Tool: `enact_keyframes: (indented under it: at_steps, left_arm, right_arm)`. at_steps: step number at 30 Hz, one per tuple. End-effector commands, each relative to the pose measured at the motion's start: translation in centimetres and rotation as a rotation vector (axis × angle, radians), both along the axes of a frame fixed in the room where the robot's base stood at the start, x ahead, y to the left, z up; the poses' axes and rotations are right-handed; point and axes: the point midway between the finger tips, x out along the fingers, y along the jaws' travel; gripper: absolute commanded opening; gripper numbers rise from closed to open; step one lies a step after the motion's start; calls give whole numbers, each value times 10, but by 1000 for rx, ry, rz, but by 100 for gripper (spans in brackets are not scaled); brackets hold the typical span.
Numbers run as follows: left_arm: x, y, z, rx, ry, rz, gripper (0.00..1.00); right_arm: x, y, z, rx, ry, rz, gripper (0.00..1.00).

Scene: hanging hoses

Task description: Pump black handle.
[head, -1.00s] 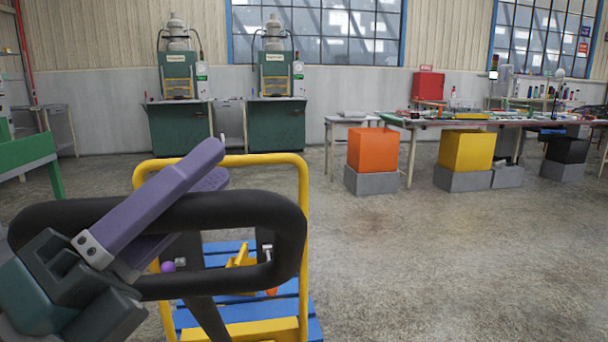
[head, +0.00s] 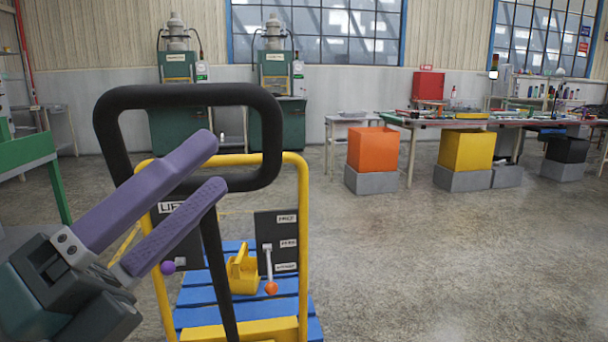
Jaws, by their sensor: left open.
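The black handle (head: 187,96) is a rounded loop on a black bar, standing upright in front of the yellow frame (head: 303,230) of a cart. My left gripper (head: 211,168) is open, its two purple fingers pointing up and right. The fingers overlap the lower left part of the loop in the picture, and its lower bar shows between them. I cannot tell whether they touch it. My right gripper is not in view.
An orange bin (head: 372,150) and a yellow bin (head: 466,151) stand farther back. The floor at right is clear.

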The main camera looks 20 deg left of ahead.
Motion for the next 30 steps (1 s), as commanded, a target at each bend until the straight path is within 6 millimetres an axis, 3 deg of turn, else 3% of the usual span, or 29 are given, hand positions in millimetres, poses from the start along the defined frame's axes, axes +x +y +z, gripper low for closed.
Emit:
enact_keyframes:
  at_steps: [15, 30]
  left_arm:
    - [-72, 29, -43, -1, 2, 0, 64]
    - [-77, 31, -44, 0, -1, 0, 64]
  right_arm:
    - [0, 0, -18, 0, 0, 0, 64]
    - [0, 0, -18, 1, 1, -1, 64]
